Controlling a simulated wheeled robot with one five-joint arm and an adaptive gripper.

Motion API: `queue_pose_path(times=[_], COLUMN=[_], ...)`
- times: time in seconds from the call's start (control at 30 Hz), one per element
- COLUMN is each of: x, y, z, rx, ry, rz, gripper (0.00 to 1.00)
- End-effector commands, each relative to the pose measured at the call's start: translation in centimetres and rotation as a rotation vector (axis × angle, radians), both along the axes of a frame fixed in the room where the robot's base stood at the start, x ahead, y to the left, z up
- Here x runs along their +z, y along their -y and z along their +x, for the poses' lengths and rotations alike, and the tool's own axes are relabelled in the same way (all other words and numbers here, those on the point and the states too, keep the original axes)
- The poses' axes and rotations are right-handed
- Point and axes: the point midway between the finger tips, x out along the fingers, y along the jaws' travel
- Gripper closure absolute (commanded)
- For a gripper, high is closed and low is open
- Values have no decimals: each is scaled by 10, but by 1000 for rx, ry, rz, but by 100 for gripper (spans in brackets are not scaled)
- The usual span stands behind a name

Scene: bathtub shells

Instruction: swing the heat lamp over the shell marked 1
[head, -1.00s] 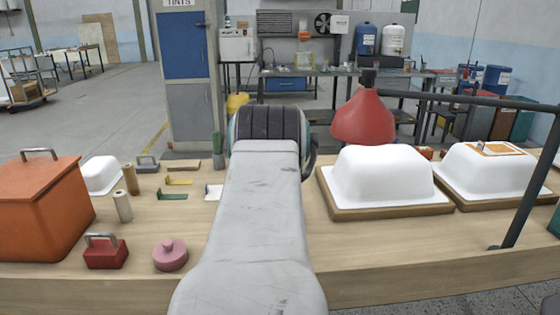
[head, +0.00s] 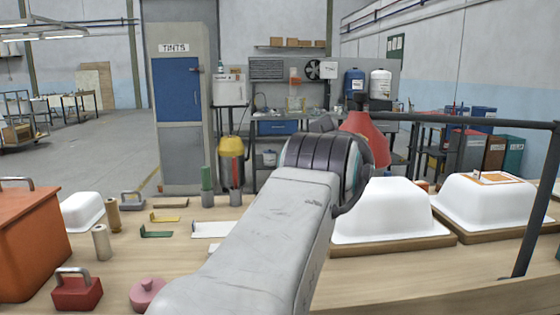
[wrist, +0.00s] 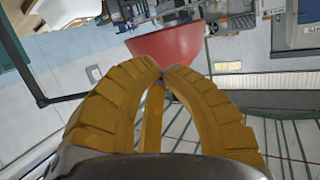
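The heat lamp's red shade (head: 366,140) hangs from a dark horizontal bar (head: 450,121), behind the left large white shell (head: 385,208). The bar runs to a post at the right. The right large white shell (head: 487,207) has an orange-and-white piece on top. I cannot read a number on either shell. In the head view my gripper is mostly hidden behind my arm's wrist, left of the shade. In the wrist view my gripper's yellow fingers (wrist: 165,72) have their tips together, with the red shade (wrist: 165,42) just beyond. I cannot tell whether they touch it.
Both shells sit on wooden boards on the bench. The lamp's post (head: 532,225) stands at the right front. At the left are an orange box (head: 25,250), a small white tub (head: 83,210), a red weight (head: 77,291) and a pink lidded pot (head: 147,294).

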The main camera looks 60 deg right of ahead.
Motion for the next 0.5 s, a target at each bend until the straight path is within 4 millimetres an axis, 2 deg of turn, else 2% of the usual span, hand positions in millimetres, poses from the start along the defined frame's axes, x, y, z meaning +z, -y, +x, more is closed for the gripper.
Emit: queue_pose_path(times=[0.03,0.2,0.5], x=[-4,-11,-18], y=[10,36,67], z=[2,6,11], rx=[0,1,1], ry=[0,-1,-1], rz=[3,2,1], gripper=[100,100,100])
